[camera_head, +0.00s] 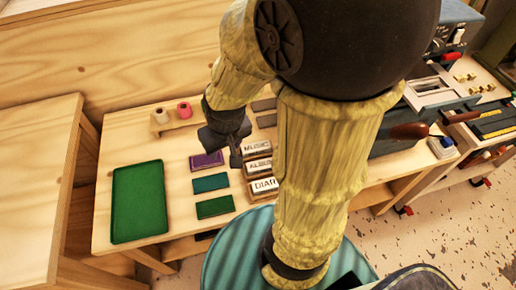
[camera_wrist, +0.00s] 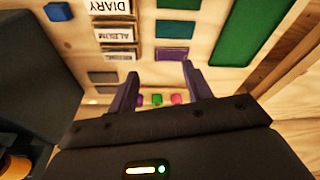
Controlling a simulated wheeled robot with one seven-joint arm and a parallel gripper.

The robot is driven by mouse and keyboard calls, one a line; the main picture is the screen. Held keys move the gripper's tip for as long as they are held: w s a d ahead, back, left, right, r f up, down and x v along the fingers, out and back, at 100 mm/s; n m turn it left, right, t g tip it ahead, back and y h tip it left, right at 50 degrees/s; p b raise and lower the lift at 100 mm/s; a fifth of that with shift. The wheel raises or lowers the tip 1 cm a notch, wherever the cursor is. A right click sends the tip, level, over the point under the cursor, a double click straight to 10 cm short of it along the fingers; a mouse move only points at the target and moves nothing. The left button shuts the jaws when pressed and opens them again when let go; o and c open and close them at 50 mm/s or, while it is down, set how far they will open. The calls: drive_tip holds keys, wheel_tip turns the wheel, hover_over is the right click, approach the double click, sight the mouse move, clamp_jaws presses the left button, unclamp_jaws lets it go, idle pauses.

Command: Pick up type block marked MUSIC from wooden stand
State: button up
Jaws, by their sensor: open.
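The type block marked MUSIC (camera_head: 256,146) stands on the wooden stand, behind the ALBUM block (camera_head: 260,165) and the DIARY block (camera_head: 264,186). In the wrist view the lettering is upside down, and the MUSIC block (camera_wrist: 118,55) is the small label beyond ALBUM (camera_wrist: 114,34) and DIARY (camera_wrist: 106,7); its word is too small to read there. My gripper (camera_head: 236,153) hangs just left of the MUSIC block in the head view. In the wrist view my gripper (camera_wrist: 161,70) is open, with nothing between its fingers, and the MUSIC block lies left of them.
Purple (camera_head: 206,161), teal (camera_head: 210,183) and green (camera_head: 214,207) foil pieces lie left of the blocks. A green tray (camera_head: 120,225) is farther left. A dark press (camera_head: 392,142) stands right, beyond my arm.

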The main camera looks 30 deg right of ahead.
drive_tip(key=shift+o, duration=0.9)
drive_tip(key=shift+w+f, duration=0.15)
drive_tip(key=w+f+n+g+h+b, duration=0.6)
drive_tip(key=w+f+n+h, duration=0.7)
drive_tip(key=w+f, duration=0.3)
wheel_tip(320, 180, down, 3)
drive_tip(key=shift+w+a+f+n, duration=0.1)
drive_tip(key=shift+w+a+n, duration=0.2)
drive_tip(key=shift+n, duration=0.6)
drive_tip(key=shift+s+d, duration=0.1)
drive_tip(key=shift+d, duration=0.05)
drive_tip(key=p, duration=0.2)
approach(253, 147)
drive_tip(key=x, duration=0.5)
drive_tip(key=shift+d, duration=0.1)
drive_tip(key=shift+d, duration=0.1)
